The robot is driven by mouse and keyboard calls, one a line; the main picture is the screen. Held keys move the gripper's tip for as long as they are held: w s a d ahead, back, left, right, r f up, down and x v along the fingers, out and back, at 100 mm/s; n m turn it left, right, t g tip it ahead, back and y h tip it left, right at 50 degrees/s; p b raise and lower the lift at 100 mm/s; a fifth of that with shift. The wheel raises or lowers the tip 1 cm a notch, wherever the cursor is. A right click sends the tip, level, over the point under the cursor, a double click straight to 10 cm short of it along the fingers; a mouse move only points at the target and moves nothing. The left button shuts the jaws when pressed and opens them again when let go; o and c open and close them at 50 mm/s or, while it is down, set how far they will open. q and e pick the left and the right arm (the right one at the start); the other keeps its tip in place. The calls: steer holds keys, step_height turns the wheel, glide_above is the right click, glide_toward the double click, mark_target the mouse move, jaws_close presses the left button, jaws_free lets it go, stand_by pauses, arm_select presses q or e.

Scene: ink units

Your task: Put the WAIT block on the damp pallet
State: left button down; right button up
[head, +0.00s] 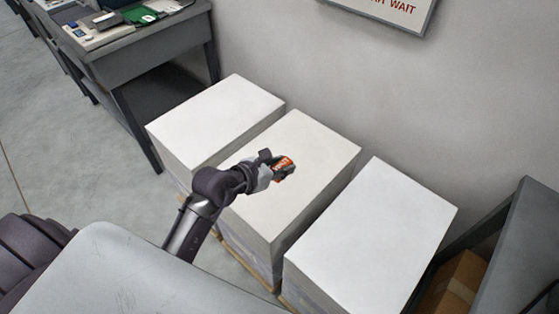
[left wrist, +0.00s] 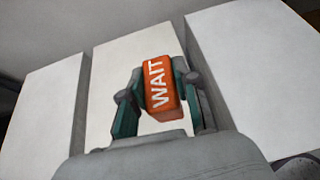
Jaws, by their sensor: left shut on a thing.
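The WAIT block (left wrist: 160,88) is orange-red with white letters. My left gripper (left wrist: 165,95) is shut on it, with a finger on each side. In the head view the block (head: 283,168) and my left gripper (head: 277,170) are over the middle one of three white-topped paper stacks (head: 315,150). I cannot tell whether the block touches the paper. The left stack (head: 225,110) and right stack (head: 385,225) stand beside it, each on a pallet that is mostly hidden. No mark in view tells which pallet is damp. My right gripper is not in view.
A grey desk (head: 140,48) with several items stands at the upper left. A wall sign (head: 385,12) reading WAIT hangs behind the stacks. A grey shelf unit (head: 530,230) with a cardboard box (head: 455,285) is at the right. Narrow gaps part the stacks; their tops look bare.

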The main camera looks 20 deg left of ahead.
arm_select(q)
steer(key=w+f+b, duration=0.1)
steer(key=w+f, duration=0.4)
steer(key=w, duration=0.3)
steer(key=shift+y, duration=0.4)
steer(key=a+f, duration=0.2)
steer(key=a, duration=0.1)
steer(key=s+a+f+b, duration=0.1)
steer(key=a, duration=0.2)
steer(key=a+f+b, duration=0.1)
steer(key=a+f, duration=0.1)
steer(key=a, duration=0.2)
steer(key=shift+s+a+f, duration=0.1)
steer(key=shift+s+f, duration=0.1)
steer(key=shift+f, duration=0.15)
steer(key=shift+a+f, duration=0.15)
steer(key=shift+a, duration=0.2)
steer(key=shift+a+f+n, duration=0.1)
steer(key=shift+f+n, duration=0.15)
steer(key=shift+n, duration=0.05)
step_height(320, 180, down, 3)
steer(key=shift+r+b, duration=0.2)
steer(key=shift+b, duration=0.45)
steer(key=shift+f, duration=0.5)
